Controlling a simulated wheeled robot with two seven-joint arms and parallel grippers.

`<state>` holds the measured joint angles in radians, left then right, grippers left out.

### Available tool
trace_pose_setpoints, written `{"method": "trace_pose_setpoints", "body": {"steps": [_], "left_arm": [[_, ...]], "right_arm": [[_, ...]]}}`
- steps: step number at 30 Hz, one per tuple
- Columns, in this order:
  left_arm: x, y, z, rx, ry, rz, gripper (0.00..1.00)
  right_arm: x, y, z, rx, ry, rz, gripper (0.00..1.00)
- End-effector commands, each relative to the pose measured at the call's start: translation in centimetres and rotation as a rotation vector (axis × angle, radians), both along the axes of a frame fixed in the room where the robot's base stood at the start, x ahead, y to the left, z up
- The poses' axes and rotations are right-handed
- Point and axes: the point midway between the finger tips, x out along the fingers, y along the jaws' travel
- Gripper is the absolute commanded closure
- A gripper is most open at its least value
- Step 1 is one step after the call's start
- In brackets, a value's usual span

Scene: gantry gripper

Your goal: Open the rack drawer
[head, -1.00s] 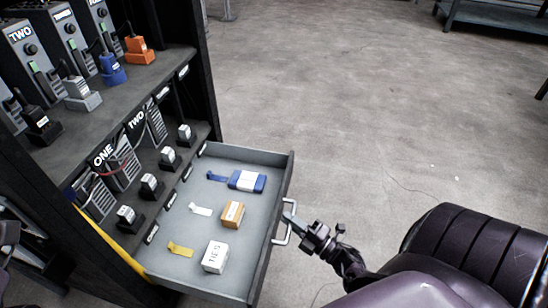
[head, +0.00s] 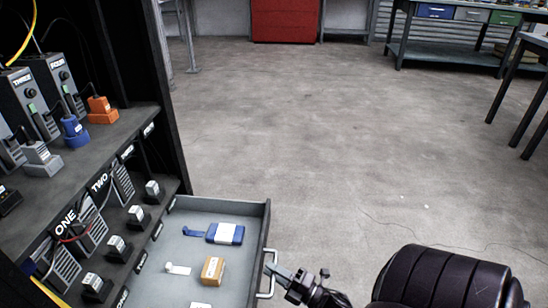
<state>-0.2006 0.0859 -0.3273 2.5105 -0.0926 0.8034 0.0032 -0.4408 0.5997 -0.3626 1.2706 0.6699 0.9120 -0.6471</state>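The rack (head: 167,120) stands at the left of the head view. Its grey drawer (head: 261,216) is pulled out, with the inside in plain sight. In it lie a blue box with a white band (head: 226,233), a blue strap (head: 194,232), an orange-brown box (head: 213,270) and a white tag (head: 178,269). The drawer's front part is cut off by the bottom edge. My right gripper (head: 278,273) is at the silver drawer handle (head: 268,291), its fingertips at or very near the bar. I cannot tell whether it grips it. My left gripper is not in view.
Shelves above the drawer hold labelled devices, with a blue connector (head: 75,132) and an orange connector (head: 101,111). A red cabinet (head: 285,20) and a workbench (head: 450,40) stand at the back. The concrete floor right of the drawer is clear.

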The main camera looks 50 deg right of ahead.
Motion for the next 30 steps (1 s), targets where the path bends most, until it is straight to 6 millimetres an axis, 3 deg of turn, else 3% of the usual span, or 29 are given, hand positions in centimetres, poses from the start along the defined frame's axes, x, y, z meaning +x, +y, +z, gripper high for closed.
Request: {"method": "trace_pose_setpoints", "body": {"steps": [15, 30], "left_arm": [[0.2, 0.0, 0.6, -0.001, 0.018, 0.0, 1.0], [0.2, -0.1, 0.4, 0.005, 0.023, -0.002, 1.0]], "right_arm": [[-6.8, -1.9, -1.3, 0.001, 0.003, -0.003, 0.79], [-7.3, -2.0, -1.4, 0.0, 0.001, -0.001, 0.79]]}}
